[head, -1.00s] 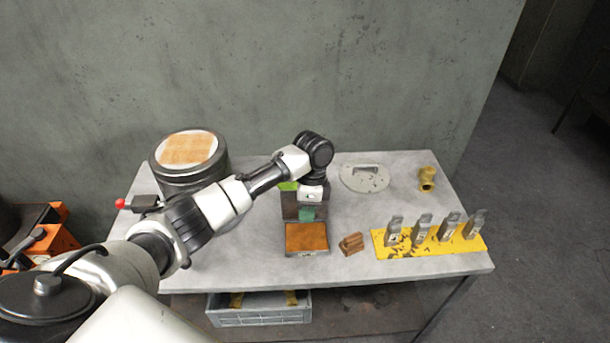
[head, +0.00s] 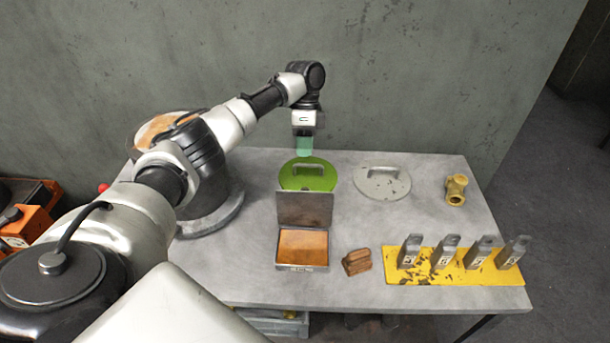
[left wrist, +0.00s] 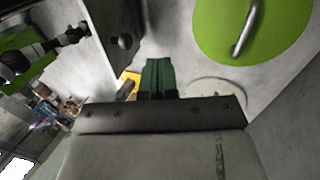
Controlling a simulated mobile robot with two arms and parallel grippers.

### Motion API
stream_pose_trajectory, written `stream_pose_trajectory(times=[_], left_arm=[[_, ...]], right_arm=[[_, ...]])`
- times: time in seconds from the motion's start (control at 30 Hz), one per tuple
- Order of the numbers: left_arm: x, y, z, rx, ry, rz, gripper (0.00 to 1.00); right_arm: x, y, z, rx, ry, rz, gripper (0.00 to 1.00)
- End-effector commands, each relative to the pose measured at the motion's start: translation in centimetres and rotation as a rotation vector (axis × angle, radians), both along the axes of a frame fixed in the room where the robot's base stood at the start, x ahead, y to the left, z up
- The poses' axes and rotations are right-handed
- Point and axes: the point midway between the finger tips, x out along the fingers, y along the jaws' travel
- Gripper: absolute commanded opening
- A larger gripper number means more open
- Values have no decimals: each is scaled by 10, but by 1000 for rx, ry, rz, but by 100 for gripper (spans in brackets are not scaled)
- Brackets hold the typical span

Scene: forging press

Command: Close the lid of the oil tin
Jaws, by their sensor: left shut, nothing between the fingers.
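The oil tin (head: 303,267) is a shallow square metal box with an orange-brown inside, on the grey table. Its lid (head: 304,209) is open and stands about upright at the tin's back edge. My left gripper (head: 303,147) is shut and empty, with green fingertips pointing down. It is beyond the lid, near the back of the green disc, apart from the tin. Its shut fingers also show in the left wrist view (left wrist: 158,78). My right gripper is in neither view.
A green disc with a handle (head: 320,180) lies behind the lid, and a grey disc (head: 383,184) lies to its right. A brown block (head: 357,262) is right of the tin. A yellow plate (head: 450,268) bears several metal pieces. A brass fitting (head: 456,190) lies at the back right.

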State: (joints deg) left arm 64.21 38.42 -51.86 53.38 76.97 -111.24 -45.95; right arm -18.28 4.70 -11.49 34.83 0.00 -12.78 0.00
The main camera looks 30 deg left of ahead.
Motion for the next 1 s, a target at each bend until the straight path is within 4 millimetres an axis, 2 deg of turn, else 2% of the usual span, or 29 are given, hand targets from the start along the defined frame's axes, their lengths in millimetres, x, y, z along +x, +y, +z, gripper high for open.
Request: stream_pose_trajectory(times=[0.03,0.13,0.23,0.33,0.43,0.63,0.8,1.0], left_arm=[[-4,-2,-7,1,3,-2,0],[-12,-7,-28,0,4,-2,0],[-19,-12,-46,0,2,-2,0],[-29,-19,-41,2,-1,-3,0],[-38,-24,-42,1,0,-3,0],[-48,-32,-43,1,0,0,0],[-50,-33,-44,1,-1,0,0],[-50,-33,-44,1,-1,0,0]], right_arm=[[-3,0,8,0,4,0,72],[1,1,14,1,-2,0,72],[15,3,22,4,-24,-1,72],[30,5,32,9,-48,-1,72],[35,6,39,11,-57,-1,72],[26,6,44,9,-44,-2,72],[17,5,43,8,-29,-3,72],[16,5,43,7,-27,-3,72]])
